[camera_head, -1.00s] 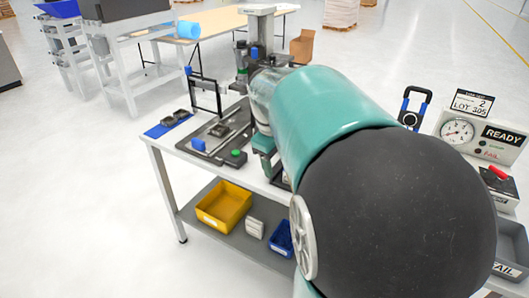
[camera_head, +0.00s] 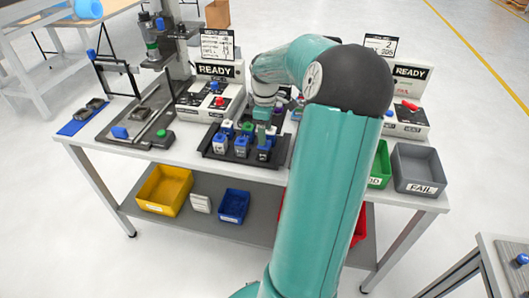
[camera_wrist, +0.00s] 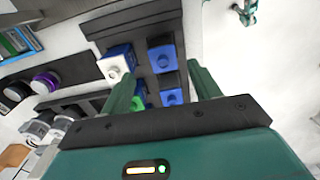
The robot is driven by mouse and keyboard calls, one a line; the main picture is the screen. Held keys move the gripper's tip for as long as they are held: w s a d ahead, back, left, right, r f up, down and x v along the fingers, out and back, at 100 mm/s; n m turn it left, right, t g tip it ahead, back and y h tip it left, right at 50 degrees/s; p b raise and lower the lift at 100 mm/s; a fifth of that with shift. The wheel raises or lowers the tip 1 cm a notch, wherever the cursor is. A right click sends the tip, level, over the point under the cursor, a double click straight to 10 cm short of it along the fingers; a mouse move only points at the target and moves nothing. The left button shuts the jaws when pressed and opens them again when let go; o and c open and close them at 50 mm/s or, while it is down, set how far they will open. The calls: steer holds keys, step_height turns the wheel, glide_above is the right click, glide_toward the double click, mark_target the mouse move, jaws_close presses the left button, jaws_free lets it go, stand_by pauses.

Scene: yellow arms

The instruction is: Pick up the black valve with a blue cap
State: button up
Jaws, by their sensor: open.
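In the head view, a dark tray (camera_head: 284,152) on the workbench holds several small valves with coloured caps. A blue-capped valve (camera_head: 264,150) stands at the right of its front row; its body colour is hard to tell. In the wrist view, two blue-capped pieces with dark parts, one farther (camera_wrist: 163,58) and one nearer (camera_wrist: 172,97), show between my fingers. A white valve with blue (camera_wrist: 115,65) is beside the left finger. My gripper (camera_wrist: 163,72) is open above the tray, with nothing held; in the head view its fingers are small and partly hidden among the valves.
Other valves crowd around the gripper, including a purple-capped one (camera_wrist: 45,82). A READY tester (camera_head: 212,100) stands behind the tray. A green bin (camera_head: 380,168) and grey FAIL bin (camera_head: 418,170) are at the right. A press fixture (camera_head: 140,120) is at the left.

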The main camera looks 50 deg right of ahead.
mark_target(264, 152)
steer(key=f, duration=0.6)
steer(key=shift+a+f, duration=0.25)
steer(key=shift+f, duration=0.05)
steer(key=shift+c, duration=0.4)
steer(key=c, duration=1)
